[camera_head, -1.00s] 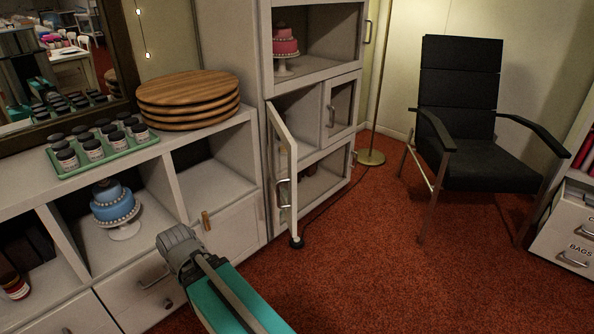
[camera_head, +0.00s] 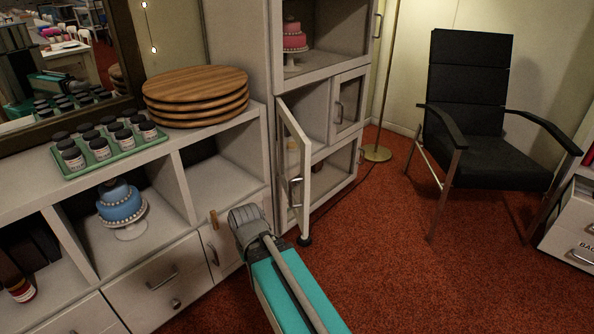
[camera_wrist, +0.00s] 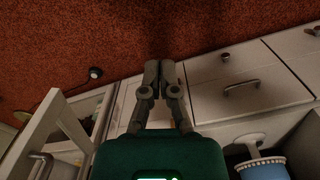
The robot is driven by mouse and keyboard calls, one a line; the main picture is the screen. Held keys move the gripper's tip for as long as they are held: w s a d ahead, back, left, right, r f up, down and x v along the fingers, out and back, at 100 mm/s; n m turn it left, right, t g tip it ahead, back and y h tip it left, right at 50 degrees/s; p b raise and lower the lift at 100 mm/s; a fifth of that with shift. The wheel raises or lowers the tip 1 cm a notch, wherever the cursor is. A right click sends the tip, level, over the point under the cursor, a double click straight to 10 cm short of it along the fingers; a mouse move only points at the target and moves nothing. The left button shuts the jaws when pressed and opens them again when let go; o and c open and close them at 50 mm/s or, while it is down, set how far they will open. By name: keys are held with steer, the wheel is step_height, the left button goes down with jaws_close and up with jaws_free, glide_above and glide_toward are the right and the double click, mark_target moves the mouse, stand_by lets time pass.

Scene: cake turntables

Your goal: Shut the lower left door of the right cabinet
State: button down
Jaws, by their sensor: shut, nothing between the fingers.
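The right cabinet (camera_head: 272,137) is tall and white, with several compartments. Its lower left door (camera_head: 309,182), white-framed with a metal handle (camera_head: 296,181), stands open and juts out toward me. In the wrist view the door's frame (camera_wrist: 42,122) and handle (camera_wrist: 41,166) are at the left. My gripper (camera_wrist: 160,68) is shut and empty, to the right of the door frame there, with a gap between them. In the head view my arm reaches up from the bottom, left of the door's free edge; the fingers are hidden there.
A low white cabinet (camera_head: 172,200) with drawers stands at the left, holding a blue cake (camera_head: 121,205), wooden boards (camera_head: 195,88) and a tray of jars (camera_head: 105,150). A small dark round thing (camera_head: 304,240) is below the door.

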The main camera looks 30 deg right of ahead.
steer(key=shift+d, duration=0.25)
steer(key=w+d+r+n+h+p, duration=0.3)
steer(key=w+r+n+p, duration=0.2)
steer(key=r, duration=0.3)
steer(key=w+d+r+n+g+h+p, duration=0.1)
steer(key=w+d+r+n+h+p, duration=0.2)
steer(key=w+r+n+p, duration=0.2)
steer(key=w+d+r+n+h+p, duration=0.2)
steer(key=w+r+n+p, duration=0.3)
steer(key=r+p, duration=0.4)
step_height(320, 180, up, 3)
steer(key=shift+w+d+f+n+g+h, duration=0.15)
steer(key=shift+w+d+n+g+h, duration=0.2)
steer(key=shift+w+d, duration=0.35)
steer(key=shift+s+d+f, duration=0.15)
steer(key=shift+d+f, duration=0.05)
steer(key=b, duration=0.7)
glide_toward(303, 175)
steer(key=shift+x, duration=3.3)
